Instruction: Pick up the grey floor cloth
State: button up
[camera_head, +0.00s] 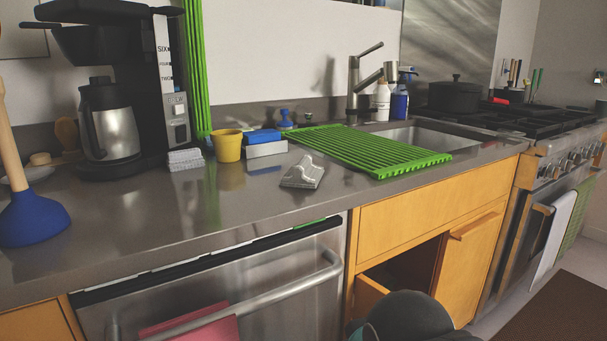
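A grey cloth (303,173), crumpled with a raised ridge, lies on the counter near its front edge, left of the green ribbed drying mat (375,150). A smaller folded, light grey cloth-like stack (185,160) lies by the coffee maker. The picture does not show for certain which of the two is the floor cloth. A dark rounded part of my arm shows at the bottom, in front of the cabinet. My gripper's fingers are not visible, and nothing of mine touches either cloth.
A yellow cup (228,145) and a blue-topped sponge holder (264,144) stand behind the crumpled cloth. A coffee maker (120,90) and blue plunger (32,215) stand left. The sink (425,137) and stove (545,130) are right. The front counter is clear.

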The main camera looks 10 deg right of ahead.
aim_at(306, 175)
jog(key=u, duration=2.7)
jog(key=k, duration=1.2)
jog(key=z, duration=0.4)
